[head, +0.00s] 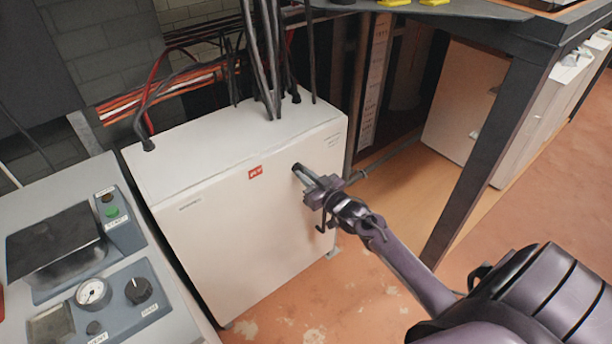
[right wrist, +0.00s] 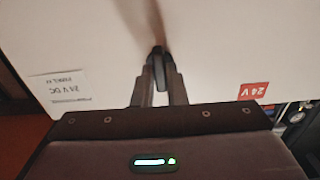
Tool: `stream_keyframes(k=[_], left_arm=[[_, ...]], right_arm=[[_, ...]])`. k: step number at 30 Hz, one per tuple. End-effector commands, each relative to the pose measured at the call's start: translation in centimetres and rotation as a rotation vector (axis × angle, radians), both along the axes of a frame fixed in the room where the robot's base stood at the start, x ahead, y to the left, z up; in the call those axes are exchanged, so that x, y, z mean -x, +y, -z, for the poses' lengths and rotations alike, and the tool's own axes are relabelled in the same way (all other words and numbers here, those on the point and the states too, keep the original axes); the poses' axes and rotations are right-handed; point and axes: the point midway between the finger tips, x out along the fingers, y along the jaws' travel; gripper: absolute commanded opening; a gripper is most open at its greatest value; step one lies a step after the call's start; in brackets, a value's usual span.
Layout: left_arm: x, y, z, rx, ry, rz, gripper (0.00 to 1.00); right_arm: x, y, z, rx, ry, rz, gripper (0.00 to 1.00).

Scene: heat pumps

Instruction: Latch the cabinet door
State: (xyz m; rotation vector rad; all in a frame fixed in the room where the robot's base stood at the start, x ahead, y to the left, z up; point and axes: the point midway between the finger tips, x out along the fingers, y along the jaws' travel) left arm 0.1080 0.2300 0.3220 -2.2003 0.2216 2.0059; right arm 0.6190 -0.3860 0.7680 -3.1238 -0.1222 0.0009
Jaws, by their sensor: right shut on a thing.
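The white cabinet (head: 240,210) stands on the floor left of centre in the head view, its front door flush with the body. A small dark latch handle sits on the door's upper right part; it shows in the right wrist view (right wrist: 158,66) between the fingertips. My right gripper (head: 309,179) reaches in from the lower right and is at the handle. In the right wrist view its two fingers (right wrist: 158,82) are closed on the handle against the white door. The fingers partly hide the handle in the head view. My left gripper is not in view.
A grey control console (head: 70,260) with gauge and knob stands close to the cabinet's left. Cables (head: 265,60) rise from the cabinet's top. A dark metal table leg (head: 490,150) stands right of my right arm. The floor before the cabinet is clear.

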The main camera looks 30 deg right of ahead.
Motion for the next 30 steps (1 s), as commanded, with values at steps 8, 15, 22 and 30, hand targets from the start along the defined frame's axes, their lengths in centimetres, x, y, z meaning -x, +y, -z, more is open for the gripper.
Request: stream_keyframes(k=[8,15,22,30], left_arm=[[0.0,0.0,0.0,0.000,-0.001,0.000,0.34],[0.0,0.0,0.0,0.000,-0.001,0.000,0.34],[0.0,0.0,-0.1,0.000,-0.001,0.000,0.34],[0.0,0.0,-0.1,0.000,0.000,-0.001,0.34]], right_arm=[[0.0,0.0,0.0,-0.001,0.000,0.000,0.34],[0.1,0.0,0.0,0.000,0.000,0.000,0.34],[2.4,-0.2,0.1,0.000,0.002,0.000,0.34],[6.6,-0.5,0.1,0.000,0.002,0.000,0.34]])
